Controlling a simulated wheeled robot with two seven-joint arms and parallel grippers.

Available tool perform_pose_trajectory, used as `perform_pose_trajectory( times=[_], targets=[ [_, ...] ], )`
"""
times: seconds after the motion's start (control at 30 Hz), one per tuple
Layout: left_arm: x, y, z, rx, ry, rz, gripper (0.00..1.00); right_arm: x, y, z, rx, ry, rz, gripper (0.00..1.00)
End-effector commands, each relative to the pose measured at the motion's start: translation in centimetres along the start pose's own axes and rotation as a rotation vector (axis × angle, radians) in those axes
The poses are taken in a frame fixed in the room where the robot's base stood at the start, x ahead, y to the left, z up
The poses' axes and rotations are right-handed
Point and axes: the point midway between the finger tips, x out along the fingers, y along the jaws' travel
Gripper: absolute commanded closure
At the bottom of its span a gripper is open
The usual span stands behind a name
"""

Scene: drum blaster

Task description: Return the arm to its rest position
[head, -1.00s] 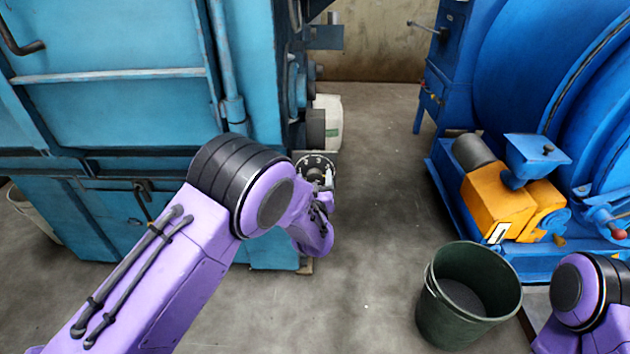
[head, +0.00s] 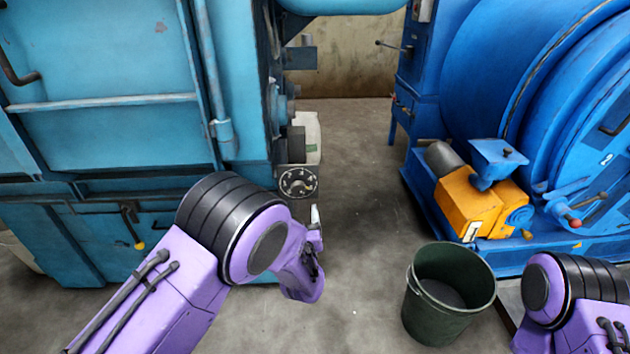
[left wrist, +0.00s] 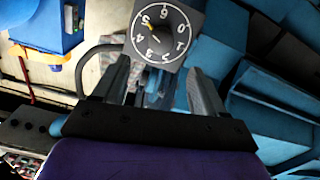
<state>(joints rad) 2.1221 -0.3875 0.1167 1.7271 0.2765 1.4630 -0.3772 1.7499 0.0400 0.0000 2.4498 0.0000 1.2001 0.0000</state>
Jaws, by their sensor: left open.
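My left arm (head: 250,240) comes in from the lower left, bent at its elbow, in front of the teal machine. My left gripper (left wrist: 160,78) is open in the left wrist view, with nothing between its two dark fingers. In the head view it is mostly hidden behind the purple wrist. A numbered dial (head: 298,181) with a pointer is on the teal machine's right side. It also shows just beyond the fingers in the left wrist view (left wrist: 160,36), apart from them as far as I can tell. My right gripper is out of view; part of my right arm (head: 570,300) shows.
The teal machine (head: 105,135) fills the left. A blue drum blaster (head: 470,75) with an orange motor unit (head: 470,203) stands at the right. A dark green bucket (head: 432,320) stands on the floor in front of it. The grey floor between the machines is clear.

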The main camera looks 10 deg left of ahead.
Motion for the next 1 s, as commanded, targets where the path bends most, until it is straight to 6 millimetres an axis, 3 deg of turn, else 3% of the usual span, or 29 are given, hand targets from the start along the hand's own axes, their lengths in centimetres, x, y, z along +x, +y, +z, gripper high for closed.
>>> perform_pose_trajectory(
  times=[0.13,0.17,0.27,0.37,0.4,0.5,0.6,0.7,0.83,1.0],
  targets=[
    [-0.6,-0.3,1.2,-0.032,-0.051,0.021,0.28,0.0,0.0,0.0,0.000,0.000,0.000,0.00],
    [-1.4,-1.1,2.3,-0.026,-0.093,0.025,0.28,0.0,0.0,0.0,0.000,0.000,0.000,0.00],
    [-5.0,-6.4,5.7,-0.005,-0.276,-0.016,0.28,-1.1,0.1,-0.4,0.000,0.000,0.000,0.00],
    [-10.9,-12.7,9.0,0.013,-0.495,-0.097,0.28,-2.6,0.2,-1.1,0.000,0.000,0.000,0.00],
    [-13.7,-15.0,10.0,0.017,-0.581,-0.134,0.28,-3.2,0.3,-1.3,0.000,0.000,0.000,0.00],
    [-21.1,-20.0,11.3,0.025,-0.786,-0.232,0.28,-4.8,0.4,-2.0,0.000,0.000,0.000,0.00],
    [-28.3,-23.7,11.3,0.032,-0.959,-0.324,0.28,-6.2,0.6,-2.5,0.000,0.000,0.000,0.00],
    [-33.5,-25.9,10.5,0.039,-1.074,-0.396,0.28,-7.2,0.7,-3.0,0.000,0.000,0.000,0.00],
    [-36.6,-27.4,9.9,0.034,-1.135,-0.459,0.28,-8.2,0.7,-3.4,0.000,0.000,0.000,0.00],
    [-37.0,-27.6,10.3,0.037,-1.143,-0.463,0.28,-8.0,0.7,-3.3,0.000,0.000,0.000,0.00]
  ],
)
